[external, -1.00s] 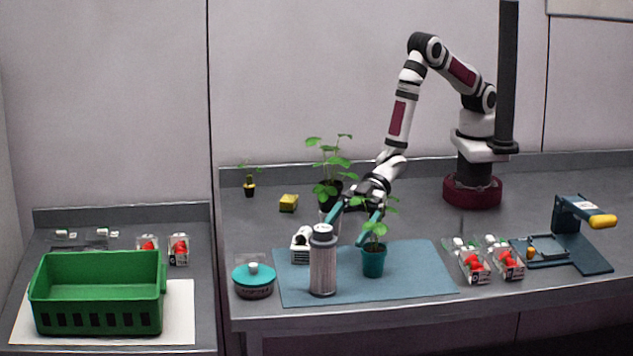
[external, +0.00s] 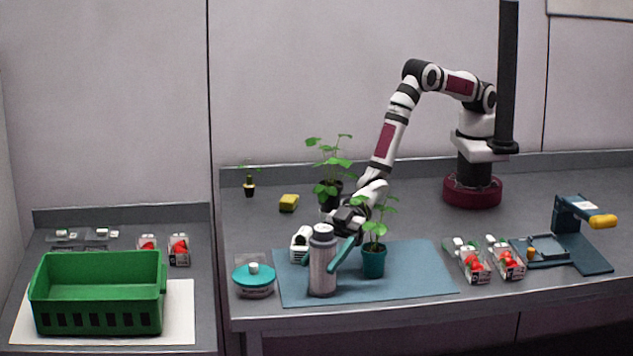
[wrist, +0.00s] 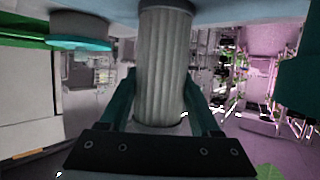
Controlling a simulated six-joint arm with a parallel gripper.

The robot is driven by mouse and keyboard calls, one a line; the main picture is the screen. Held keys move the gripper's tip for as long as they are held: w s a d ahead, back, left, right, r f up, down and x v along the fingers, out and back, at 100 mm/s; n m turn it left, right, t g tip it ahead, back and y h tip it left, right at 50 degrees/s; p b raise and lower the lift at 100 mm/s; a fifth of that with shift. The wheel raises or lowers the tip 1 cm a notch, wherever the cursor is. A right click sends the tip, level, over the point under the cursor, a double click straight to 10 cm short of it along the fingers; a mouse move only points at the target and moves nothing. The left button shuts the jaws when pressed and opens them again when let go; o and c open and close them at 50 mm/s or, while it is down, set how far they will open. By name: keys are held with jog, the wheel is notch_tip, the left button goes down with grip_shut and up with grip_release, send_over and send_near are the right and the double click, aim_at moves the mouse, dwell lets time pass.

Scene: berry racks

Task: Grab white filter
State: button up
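The white filter (external: 322,264) is a pleated pale cylinder with a grey cap, standing upright on the blue mat (external: 415,275). It also fills the middle of the wrist view (wrist: 163,65). My gripper (external: 334,262) is low at the filter, one teal finger showing at its right side in the external view. In the wrist view, the two fingers lie on either side of the filter, spread apart. Whether they touch it is hard to tell.
A potted plant (external: 373,262) stands close to the right of my gripper. A white device (external: 301,243) is behind the filter to the left. A teal-lidded container (external: 254,279) sits left of the mat. Berry packs (external: 474,265) lie to the right.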

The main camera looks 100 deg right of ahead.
jog(key=c, duration=0.7)
jog(key=shift+r, duration=0.1)
jog(key=shift+c, duration=0.2)
